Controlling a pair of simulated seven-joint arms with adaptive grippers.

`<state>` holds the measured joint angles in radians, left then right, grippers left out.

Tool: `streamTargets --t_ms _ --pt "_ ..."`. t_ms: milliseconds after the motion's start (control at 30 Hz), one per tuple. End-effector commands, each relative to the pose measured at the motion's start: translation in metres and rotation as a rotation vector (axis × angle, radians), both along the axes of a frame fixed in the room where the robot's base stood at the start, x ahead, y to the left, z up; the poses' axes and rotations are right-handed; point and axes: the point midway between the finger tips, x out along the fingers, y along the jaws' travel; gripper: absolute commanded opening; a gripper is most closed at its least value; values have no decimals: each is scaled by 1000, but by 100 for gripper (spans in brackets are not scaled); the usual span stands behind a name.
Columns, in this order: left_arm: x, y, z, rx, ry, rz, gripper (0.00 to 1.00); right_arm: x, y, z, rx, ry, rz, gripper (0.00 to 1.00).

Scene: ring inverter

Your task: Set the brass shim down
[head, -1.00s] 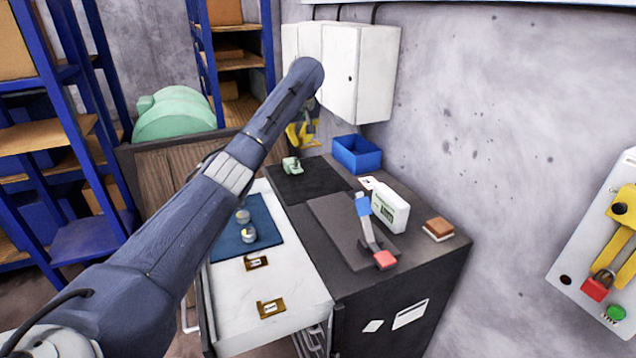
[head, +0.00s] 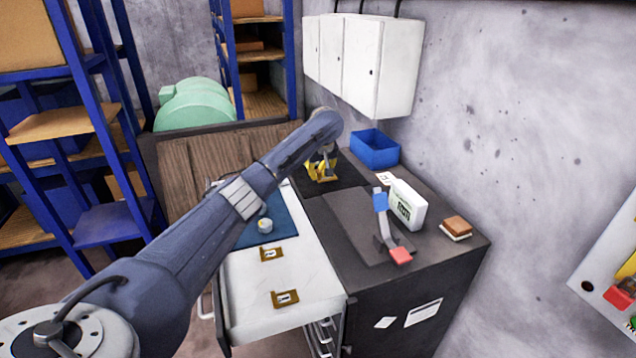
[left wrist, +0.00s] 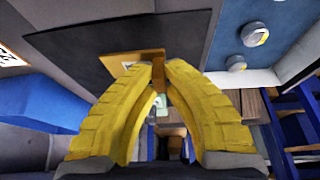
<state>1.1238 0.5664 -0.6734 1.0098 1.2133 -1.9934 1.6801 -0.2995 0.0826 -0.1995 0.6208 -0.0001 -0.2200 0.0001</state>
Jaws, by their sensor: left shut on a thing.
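My left gripper (head: 322,170) is low over the black mat (head: 347,182) on the dark cabinet top. In the left wrist view its yellow fingers (left wrist: 157,68) are closed on the brass shim (left wrist: 125,64), a flat orange-brown piece sticking out to the left of the tips. The black mat (left wrist: 95,45) spreads behind the shim there. I cannot tell whether the shim touches the mat. My right gripper is in neither view.
A blue bin (head: 374,149) stands behind the mat by the wall. A lever with a blue grip (head: 381,202) and a white box (head: 406,204) stand nearer. The open white drawer (head: 250,300) holds brass plates (head: 285,298) and a blue mat with round pieces (left wrist: 255,34).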

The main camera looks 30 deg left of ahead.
Motion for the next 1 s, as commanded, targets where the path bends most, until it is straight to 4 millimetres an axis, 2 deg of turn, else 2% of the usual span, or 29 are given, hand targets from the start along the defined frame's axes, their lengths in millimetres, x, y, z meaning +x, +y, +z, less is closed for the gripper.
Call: streamTargets --t_ms 300,767,800,933,1000 --pt "0 0 -35 1 1 1 0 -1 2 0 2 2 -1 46" --pt "0 0 -40 1 1 -1 0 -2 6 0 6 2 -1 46" --pt "0 0 -40 1 2 0 15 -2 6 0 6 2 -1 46" --pt "0 0 -40 1 1 -1 30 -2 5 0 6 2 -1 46" --pt "0 0 -40 1 1 -1 30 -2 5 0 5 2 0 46"
